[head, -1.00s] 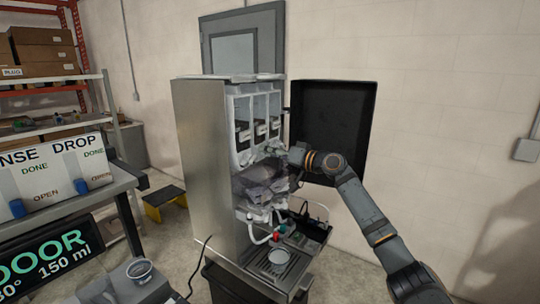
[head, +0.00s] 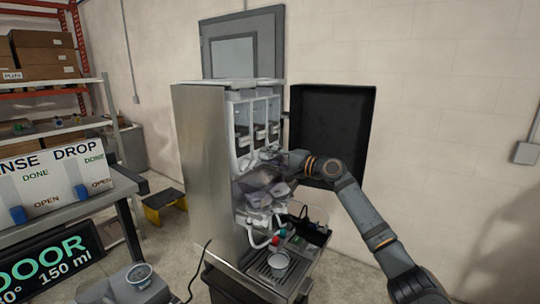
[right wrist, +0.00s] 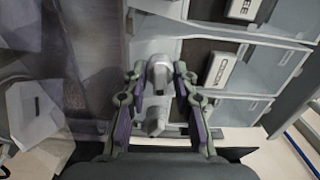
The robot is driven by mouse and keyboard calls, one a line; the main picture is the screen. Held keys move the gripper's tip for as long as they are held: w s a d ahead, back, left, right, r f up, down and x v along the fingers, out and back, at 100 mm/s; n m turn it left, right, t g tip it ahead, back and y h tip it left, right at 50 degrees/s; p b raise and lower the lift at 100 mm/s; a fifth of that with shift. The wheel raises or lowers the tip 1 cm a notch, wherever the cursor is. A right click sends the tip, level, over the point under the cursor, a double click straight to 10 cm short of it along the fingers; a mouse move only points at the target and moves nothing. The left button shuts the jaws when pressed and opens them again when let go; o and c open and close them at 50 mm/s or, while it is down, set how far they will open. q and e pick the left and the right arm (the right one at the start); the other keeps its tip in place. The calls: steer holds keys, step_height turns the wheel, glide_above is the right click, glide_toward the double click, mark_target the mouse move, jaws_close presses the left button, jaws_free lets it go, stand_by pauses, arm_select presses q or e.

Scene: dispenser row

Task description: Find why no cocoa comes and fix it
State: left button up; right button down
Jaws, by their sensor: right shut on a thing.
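The dispenser (head: 205,165) stands open, with several clear-fronted canisters (head: 258,115) in a row in its upper part. In the right wrist view one canister carries a COCOA label (right wrist: 215,70). My right gripper (head: 287,160) reaches into the machine below the canisters. In the right wrist view its fingers (right wrist: 160,80) are closed around a pale grey, rounded spout-like part (right wrist: 158,72) beside the cocoa canister. I cannot tell whether that part is still attached. My left gripper is not in view.
The black door (head: 340,135) is swung open at the right, close behind my right arm. Translucent chambers and white tubes (head: 262,238) lie below the canisters. A table with a DONE/OPEN board (head: 60,185) is at left, with a yellow stool (head: 160,203) beyond it.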

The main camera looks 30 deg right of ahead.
steer(key=m+p, duration=0.1)
steer(key=m, duration=0.2)
steer(key=shift+r+m, duration=0.15)
steer(key=shift+m, duration=0.15)
steer(key=shift+m+p, duration=1)
steer(key=shift+m, duration=0.4)
steer(key=c, duration=1.4)
jaws_free()
steer(key=shift+w+f, duration=0.1)
steer(key=shift+f, duration=0.1)
